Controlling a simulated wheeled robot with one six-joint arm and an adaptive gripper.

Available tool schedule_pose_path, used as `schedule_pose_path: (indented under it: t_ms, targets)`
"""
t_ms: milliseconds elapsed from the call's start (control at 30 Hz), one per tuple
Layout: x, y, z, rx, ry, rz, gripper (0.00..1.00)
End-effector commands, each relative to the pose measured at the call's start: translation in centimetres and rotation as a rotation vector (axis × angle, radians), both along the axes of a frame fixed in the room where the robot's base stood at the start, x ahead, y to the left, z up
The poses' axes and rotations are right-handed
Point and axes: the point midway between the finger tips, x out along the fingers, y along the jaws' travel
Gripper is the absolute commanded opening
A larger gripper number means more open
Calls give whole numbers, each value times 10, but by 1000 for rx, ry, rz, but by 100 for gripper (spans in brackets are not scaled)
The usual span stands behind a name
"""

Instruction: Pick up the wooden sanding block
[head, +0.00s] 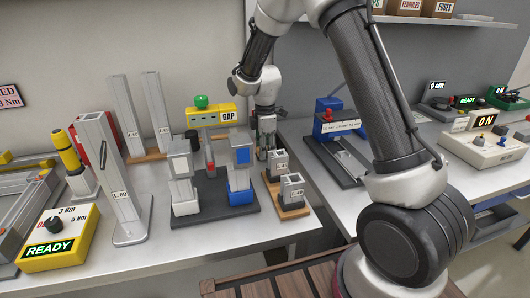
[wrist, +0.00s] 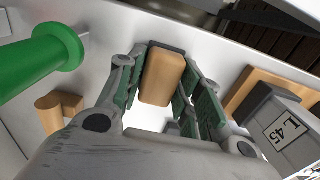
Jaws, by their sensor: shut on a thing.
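The wooden sanding block (wrist: 162,78) is a tan, rounded block between the green-padded fingers of my gripper in the wrist view. My gripper (head: 265,143) is shut on it, with a finger along each side. In the head view the gripper points down over the back of the left bench, right of the GAP gauge. The block is not clear in the head view, and I cannot tell whether it touches the bench.
A yellow GAP box (head: 211,117) stands left of the gripper, and small blocks on wooden bases (head: 291,191) stand in front. A green knob (wrist: 40,58) and an L.45 block (wrist: 283,125) flank the gripper in the wrist view. A blue press (head: 327,112) stands right.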

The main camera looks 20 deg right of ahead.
Motion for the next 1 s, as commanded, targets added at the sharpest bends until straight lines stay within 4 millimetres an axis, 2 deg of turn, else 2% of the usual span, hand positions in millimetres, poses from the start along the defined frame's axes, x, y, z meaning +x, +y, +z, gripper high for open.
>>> schedule_pose_path:
  t_ms: [167, 267, 500, 600, 733, 967, 1000]
  targets:
    - [1, 0, 8, 1, -3, 0, 6]
    - [1, 0, 24, 1, -4, 0, 6]
    - [1, 0, 75, 1, -4, 0, 6]
    - [1, 0, 89, 1, -3, 0, 6]
    - [0, 0, 99, 0, 0, 0, 6]
    - [0, 0, 100, 0, 0, 0, 6]
    - [0, 0, 100, 0, 0, 0, 33]
